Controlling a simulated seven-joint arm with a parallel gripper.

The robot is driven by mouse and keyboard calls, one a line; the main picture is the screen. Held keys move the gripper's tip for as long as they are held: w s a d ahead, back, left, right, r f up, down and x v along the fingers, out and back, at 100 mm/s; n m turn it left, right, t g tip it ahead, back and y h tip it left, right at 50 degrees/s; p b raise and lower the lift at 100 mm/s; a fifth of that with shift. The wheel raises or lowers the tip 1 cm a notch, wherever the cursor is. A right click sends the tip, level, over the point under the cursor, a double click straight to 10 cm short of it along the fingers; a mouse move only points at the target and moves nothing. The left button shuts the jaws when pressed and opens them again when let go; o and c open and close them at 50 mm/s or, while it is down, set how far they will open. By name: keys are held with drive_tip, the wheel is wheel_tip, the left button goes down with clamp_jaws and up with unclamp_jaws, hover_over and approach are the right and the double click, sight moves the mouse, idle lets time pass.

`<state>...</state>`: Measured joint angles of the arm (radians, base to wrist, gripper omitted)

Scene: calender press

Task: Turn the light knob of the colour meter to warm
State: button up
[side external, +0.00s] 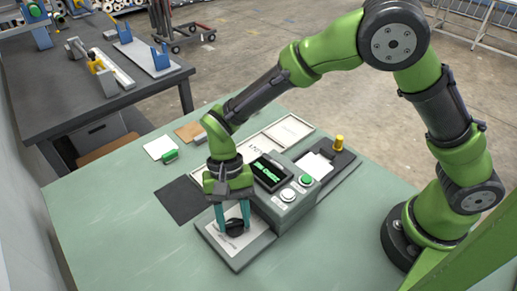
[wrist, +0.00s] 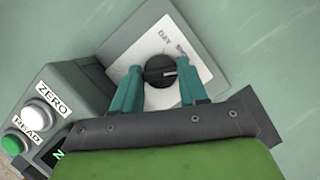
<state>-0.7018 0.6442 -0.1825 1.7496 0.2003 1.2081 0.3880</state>
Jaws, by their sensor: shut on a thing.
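The colour meter (side external: 283,210) is a grey box with a dark display showing green text and two buttons. Its light knob (wrist: 158,71) is black and round, on a pale plate (wrist: 190,50) beside the box. A light mark on the knob points roughly right in the wrist view. "DAY" and a second label, only partly readable, are printed on the plate. My gripper (wrist: 157,80) is shut on the knob, a teal finger on each side. In the side view my gripper (side external: 233,218) points straight down over the plate, and the knob (side external: 236,227) shows between the fingertips.
A white ZERO button (wrist: 36,116) and a green READ button (wrist: 14,144) are close to the fingers. A dark mat (side external: 184,200) lies left of the plate. Behind are a framed tray (side external: 262,143) and a yellow-topped post (side external: 339,143). The front of the green table is clear.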

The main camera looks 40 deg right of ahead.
drive_tip(key=shift+d+m+t+y, duration=0.1)
drive_tip(key=shift+m+t+y, duration=0.35)
drive_tip(key=shift+m, duration=1.05)
drive_tip(key=o, duration=1.1)
drive_tip(key=shift+r, duration=0.1)
drive_tip(key=v, duration=1.6)
drive_tip(key=shift+w+d+r, duration=0.1)
drive_tip(key=shift+d+r, duration=0.1)
drive_tip(key=shift+r, duration=0.15)
